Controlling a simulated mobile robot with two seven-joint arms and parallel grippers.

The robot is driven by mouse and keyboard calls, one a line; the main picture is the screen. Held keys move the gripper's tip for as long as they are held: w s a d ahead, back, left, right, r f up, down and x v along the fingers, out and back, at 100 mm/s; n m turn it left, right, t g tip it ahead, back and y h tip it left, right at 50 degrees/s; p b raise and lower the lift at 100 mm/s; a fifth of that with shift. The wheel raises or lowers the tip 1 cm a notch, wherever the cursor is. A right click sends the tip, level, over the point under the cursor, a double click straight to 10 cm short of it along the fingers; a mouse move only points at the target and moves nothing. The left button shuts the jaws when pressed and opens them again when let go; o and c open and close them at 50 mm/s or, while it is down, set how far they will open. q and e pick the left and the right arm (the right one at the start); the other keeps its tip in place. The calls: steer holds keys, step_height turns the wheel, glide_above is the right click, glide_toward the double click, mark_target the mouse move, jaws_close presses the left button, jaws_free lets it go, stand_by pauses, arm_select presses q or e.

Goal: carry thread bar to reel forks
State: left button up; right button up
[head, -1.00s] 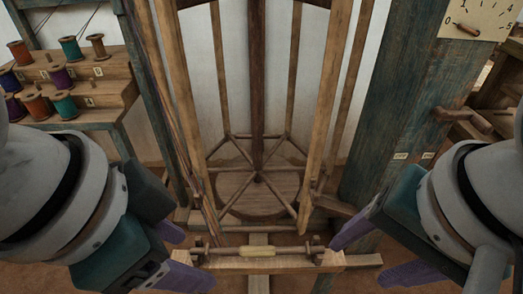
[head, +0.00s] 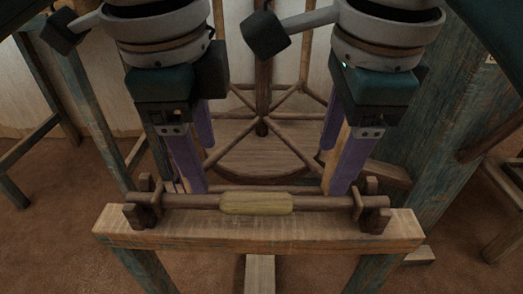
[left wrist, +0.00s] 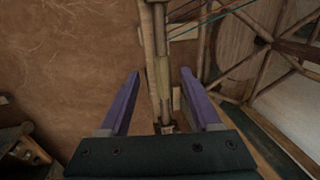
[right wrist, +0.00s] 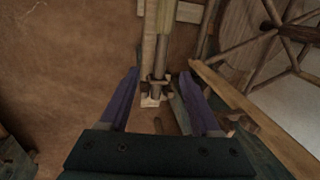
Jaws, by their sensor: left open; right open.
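The thread bar (head: 285,202) is a dark wooden rod with a yellow-green wound middle (head: 252,203). It lies level in notched wooden supports (head: 374,206) on a wooden beam (head: 260,234). My left gripper (head: 198,172) is open and points down by the bar's left part. My right gripper (head: 335,172) is open and points down by its right part. The bar shows between the left fingers in the left wrist view (left wrist: 163,72) and in the right wrist view (right wrist: 163,52); neither gripper holds it. I cannot identify the reel forks with certainty.
A large reel with radiating spokes (head: 262,128) stands behind the beam. A blue-green post (head: 440,150) rises on the right. A wooden frame (head: 100,120) stands at the left. The brown floor (head: 60,240) is open at the left.

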mark_target(215, 198)
arm_select(q)
steer(key=shift+w+a+f, duration=0.1)
steer(key=shift+w+f, duration=0.2)
steer(key=shift+f, duration=0.2)
arm_select(e)
steer(key=shift+w+f, duration=0.3)
steer(key=shift+f, duration=0.15)
arm_select(q)
steer(key=shift+s, duration=0.1)
arm_select(e)
steer(key=shift+s, duration=0.1)
arm_select(q)
steer(key=f, duration=0.3)
steer(key=w+f, duration=0.1)
steer(key=f, duration=0.2)
steer(key=w+f, duration=0.1)
steer(key=f, duration=0.2)
steer(key=shift+f, duration=0.4)
arm_select(e)
steer(key=f, duration=0.3)
steer(key=w+f, duration=0.1)
steer(key=f, duration=0.2)
steer(key=w+f, duration=0.1)
steer(key=f, duration=0.2)
steer(key=shift+f, duration=0.4)
arm_select(q)
jaws_close()
arm_select(e)
jaws_close()
